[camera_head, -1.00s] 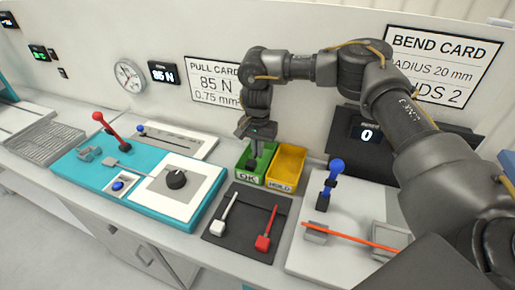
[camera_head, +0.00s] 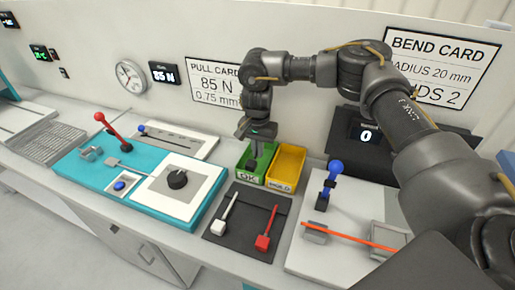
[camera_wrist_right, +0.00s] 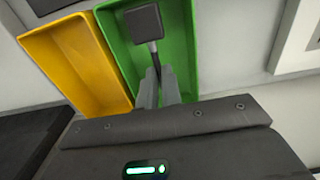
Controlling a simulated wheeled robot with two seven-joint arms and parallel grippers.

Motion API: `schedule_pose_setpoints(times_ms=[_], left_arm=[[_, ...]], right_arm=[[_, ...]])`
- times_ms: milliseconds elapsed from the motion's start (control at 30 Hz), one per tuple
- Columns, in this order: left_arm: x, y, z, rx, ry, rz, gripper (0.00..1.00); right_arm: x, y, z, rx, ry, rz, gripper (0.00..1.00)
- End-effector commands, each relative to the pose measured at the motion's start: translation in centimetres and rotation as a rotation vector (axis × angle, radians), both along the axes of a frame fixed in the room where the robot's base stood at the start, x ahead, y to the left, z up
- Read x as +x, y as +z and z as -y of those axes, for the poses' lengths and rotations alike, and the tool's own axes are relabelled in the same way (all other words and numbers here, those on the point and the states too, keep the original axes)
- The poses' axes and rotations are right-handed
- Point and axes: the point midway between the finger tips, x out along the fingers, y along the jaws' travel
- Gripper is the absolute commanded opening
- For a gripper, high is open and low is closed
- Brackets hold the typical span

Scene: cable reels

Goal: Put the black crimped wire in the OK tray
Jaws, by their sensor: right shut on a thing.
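The black crimped wire (camera_wrist_right: 155,60) is in the jaws of my right gripper (camera_wrist_right: 159,92), with its square black end (camera_wrist_right: 146,22) reaching out past the fingertips. The gripper is shut on the wire and points down at the green OK tray (camera_head: 248,177). In the right wrist view the wire lies over the inside of this green tray (camera_wrist_right: 178,45). I cannot tell whether the wire touches the tray floor. My left gripper is not in view.
The yellow HOLD tray (camera_head: 285,167) stands right beside the green one and looks empty. A dark mat (camera_head: 240,240) in front holds a white-ended wire (camera_head: 220,222) and a red-ended wire (camera_head: 264,240). A bending fixture with a blue-knobbed lever (camera_head: 333,180) stands to the right.

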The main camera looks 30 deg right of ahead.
Motion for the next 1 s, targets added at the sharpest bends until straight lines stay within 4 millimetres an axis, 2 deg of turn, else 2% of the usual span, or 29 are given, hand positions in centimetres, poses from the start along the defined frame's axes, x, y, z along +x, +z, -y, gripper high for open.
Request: schedule_pose_setpoints(times_ms=[367,1000], left_arm=[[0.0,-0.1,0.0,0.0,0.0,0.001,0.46],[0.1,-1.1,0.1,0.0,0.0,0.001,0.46]], right_arm=[[0.0,-0.2,0.0,0.0,0.0,0.0,0.0],[0.0,-2.1,0.0,0.0,0.0,0.001,0.0]])
